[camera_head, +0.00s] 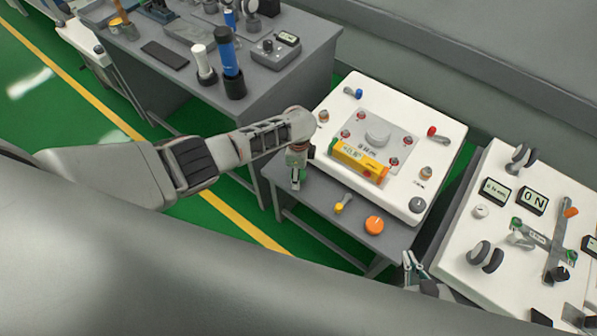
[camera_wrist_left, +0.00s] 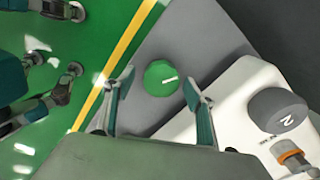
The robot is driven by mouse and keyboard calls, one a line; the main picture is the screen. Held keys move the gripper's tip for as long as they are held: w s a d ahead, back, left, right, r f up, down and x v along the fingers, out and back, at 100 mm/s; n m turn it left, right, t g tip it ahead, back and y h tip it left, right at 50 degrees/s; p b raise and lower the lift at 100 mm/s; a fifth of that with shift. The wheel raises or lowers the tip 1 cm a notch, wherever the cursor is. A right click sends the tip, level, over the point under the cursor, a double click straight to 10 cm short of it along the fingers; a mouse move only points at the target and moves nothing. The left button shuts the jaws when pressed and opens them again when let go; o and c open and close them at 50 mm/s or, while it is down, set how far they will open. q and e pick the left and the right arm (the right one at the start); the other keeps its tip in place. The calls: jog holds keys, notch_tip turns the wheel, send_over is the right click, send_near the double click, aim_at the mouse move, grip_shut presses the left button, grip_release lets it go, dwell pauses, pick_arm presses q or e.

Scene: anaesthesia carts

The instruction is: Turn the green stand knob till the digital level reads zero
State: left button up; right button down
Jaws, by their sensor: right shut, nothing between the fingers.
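The green knob (camera_wrist_left: 160,78) is round with a white mark; in the left wrist view it lies between the two fingers of my left gripper (camera_wrist_left: 160,98). The fingers are apart and a gap shows around the knob. In the head view my left gripper (camera_head: 296,180) points down at the left edge of the white stand (camera_head: 345,90), and the arm hides the knob there. The yellow and orange digital level (camera_head: 358,160) lies on the stand; its display is lit, but its digits are too small to read surely. My right gripper (camera_head: 412,268) is shut and empty at lower right.
An orange knob (camera_head: 374,225) and a yellow lever (camera_head: 344,203) are on the grey table front. A grey knob marked 2 (camera_wrist_left: 279,110) is close to my left gripper's right finger. Another white panel (camera_head: 475,215) stands at right; a cluttered grey bench (camera_head: 260,85) stands behind.

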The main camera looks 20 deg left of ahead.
pick_arm(q)
jog(key=shift+r, duration=0.1)
jog(key=shift+w+d+r, duration=0.1)
jog(key=shift+r, duration=0.4)
notch_tip(320, 180, up, 11)
dwell(0.3)
jog(key=shift+f, duration=0.15)
jog(key=s+d+f+n+t+h, duration=0.4)
jog(key=s+d+f+n, duration=0.25)
jog(key=s+f, duration=0.35)
jog(key=s+a+r+n+t+y, duration=0.1)
jog(key=s+a+r+n+t, duration=0.5)
jog(key=s+a, duration=0.4)
jog(key=shift+s+a+r+t, duration=0.2)
jog(key=shift+s+r+t, duration=0.1)
jog(key=shift+s+r, duration=0.75)
